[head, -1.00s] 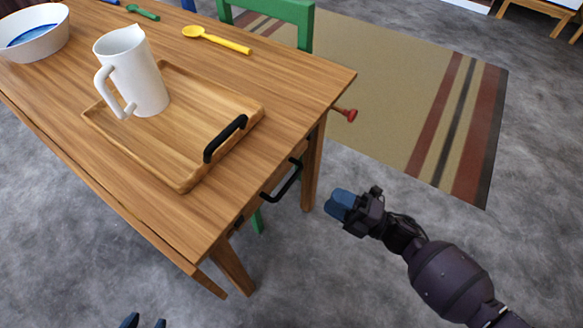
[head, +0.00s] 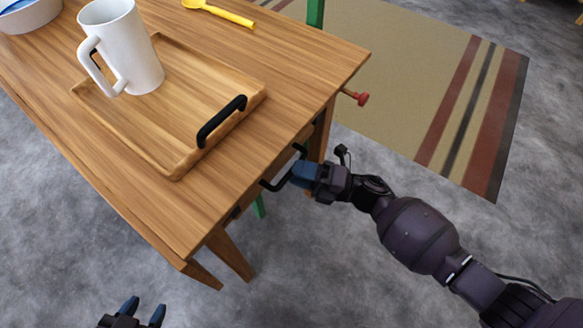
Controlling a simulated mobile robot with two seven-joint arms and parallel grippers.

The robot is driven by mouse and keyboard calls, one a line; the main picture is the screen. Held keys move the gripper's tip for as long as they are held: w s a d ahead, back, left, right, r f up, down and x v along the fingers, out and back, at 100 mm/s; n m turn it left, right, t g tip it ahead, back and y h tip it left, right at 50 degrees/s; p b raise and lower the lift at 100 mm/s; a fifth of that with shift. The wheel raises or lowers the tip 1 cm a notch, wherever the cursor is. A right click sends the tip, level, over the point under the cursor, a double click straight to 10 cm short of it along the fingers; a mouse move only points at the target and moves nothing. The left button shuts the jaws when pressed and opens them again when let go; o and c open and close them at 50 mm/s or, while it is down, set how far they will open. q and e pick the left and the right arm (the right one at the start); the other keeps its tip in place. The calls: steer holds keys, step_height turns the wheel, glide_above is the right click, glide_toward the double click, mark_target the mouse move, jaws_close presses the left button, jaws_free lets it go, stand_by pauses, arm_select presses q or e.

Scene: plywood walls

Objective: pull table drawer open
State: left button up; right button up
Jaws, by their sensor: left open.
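The wooden table (head: 330,60) has a drawer on its short end, mostly hidden under the table top. The drawer's black handle (head: 272,186) sticks out from that end; its middle is covered by my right gripper. My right gripper (head: 296,176) has its blue fingertips at the handle bar, over or against it. I cannot tell whether its fingers are closed around the bar. My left gripper (head: 143,311) is open and empty at the bottom edge of the view, away from the table.
A wooden tray (head: 180,155) with a black handle bears a white pitcher (head: 130,50). A yellow spoon (head: 220,12) and a white bowl (head: 30,18) are on the table. A red knob (head: 361,98) sticks out at the table's side. The grey floor (head: 330,260) in front is clear.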

steer(key=shift+x, duration=1.05)
steer(key=shift+c, duration=0.5)
jaws_close()
